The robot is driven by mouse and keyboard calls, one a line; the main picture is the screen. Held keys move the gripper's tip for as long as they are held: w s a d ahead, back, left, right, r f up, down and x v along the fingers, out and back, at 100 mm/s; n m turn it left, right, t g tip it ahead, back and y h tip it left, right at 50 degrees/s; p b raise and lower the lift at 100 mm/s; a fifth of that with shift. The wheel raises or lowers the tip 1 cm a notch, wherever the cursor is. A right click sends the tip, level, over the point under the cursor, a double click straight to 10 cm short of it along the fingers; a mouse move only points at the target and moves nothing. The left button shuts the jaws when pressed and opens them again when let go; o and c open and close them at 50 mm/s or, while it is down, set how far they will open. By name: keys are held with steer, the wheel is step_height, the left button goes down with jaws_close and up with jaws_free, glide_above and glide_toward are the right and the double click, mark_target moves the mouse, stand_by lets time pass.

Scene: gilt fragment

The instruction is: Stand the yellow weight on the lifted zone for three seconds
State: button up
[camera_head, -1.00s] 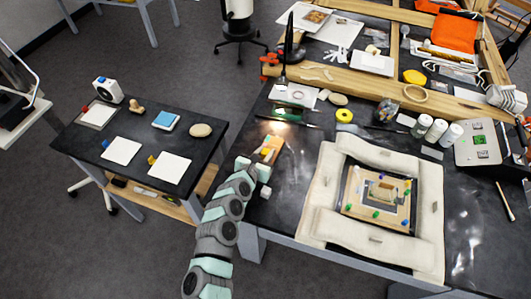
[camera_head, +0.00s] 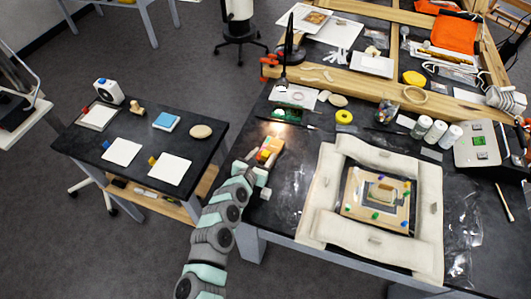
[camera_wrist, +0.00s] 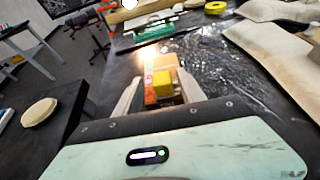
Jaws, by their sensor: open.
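The yellow weight (camera_wrist: 162,84) shows in the wrist view as a small block between the fingers of my gripper (camera_wrist: 159,88). An orange-red block (camera_wrist: 150,95) sits close by on its left, and a tan wooden block (camera_wrist: 166,63) is behind. In the head view, the small coloured blocks (camera_head: 265,154) sit at the tan block near the left edge of the dark table; my gripper (camera_head: 257,172) is over them. The fingers are apart, with no clear grip on the weight. A board with a raised pale fragment (camera_head: 382,191) lies inside a padded frame. I cannot tell which part is the lifted zone.
The thick padded frame (camera_head: 322,197) stands to the right of my gripper. Several coloured pegs stand on its board (camera_head: 352,208). A yellow tape ring (camera_head: 344,117) and white jars (camera_head: 437,130) lie beyond.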

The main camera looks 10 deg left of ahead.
steer(key=p+v, duration=0.2)
steer(key=v, duration=0.7)
steer(key=shift+s+r, duration=0.2)
steer(key=shift+r, duration=0.1)
steer(key=shift+s, duration=0.4)
